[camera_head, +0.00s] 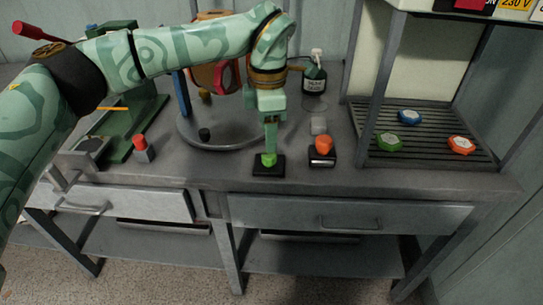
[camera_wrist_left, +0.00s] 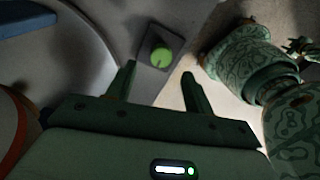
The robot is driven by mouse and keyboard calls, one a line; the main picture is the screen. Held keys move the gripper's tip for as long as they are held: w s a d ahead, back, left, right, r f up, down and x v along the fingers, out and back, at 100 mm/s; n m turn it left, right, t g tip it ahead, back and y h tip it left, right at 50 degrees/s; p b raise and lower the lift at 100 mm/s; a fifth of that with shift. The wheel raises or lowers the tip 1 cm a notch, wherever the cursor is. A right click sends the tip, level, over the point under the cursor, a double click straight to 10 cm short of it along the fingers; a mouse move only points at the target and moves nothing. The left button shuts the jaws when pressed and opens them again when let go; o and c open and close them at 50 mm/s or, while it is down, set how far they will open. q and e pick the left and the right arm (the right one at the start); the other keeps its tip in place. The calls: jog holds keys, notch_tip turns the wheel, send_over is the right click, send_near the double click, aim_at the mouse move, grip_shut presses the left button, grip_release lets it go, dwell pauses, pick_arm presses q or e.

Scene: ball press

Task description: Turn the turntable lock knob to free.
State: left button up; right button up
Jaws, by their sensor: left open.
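The green knob (camera_head: 268,160) sits on a small dark base plate (camera_head: 262,171) at the bench's front, just before the round grey turntable (camera_head: 222,140). In the wrist view, the green knob (camera_wrist_left: 161,57) shows a dark line on its face. My left gripper (camera_head: 270,138) points down right above the knob. In the wrist view my left gripper (camera_wrist_left: 159,70) has its fingers apart, with the knob showing between and just beyond the fingertips. I cannot tell whether a finger touches it. My right gripper cannot be made out.
An orange knob (camera_head: 323,145) on a dark box stands close on the right. A red-topped switch (camera_head: 140,145) and a green press (camera_head: 133,113) are at left. A bottle (camera_head: 314,80) stands behind. A slatted rack (camera_head: 425,157) at right holds coloured hexagonal pieces.

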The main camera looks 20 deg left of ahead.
aim_at(269, 159)
pick_arm(q)
notch_tip(269, 159, down, 6)
jog(key=shift+f+b, duration=0.1)
jog(key=shift+b, duration=0.95)
jog(key=shift+s, duration=0.1)
jog(key=c, duration=1)
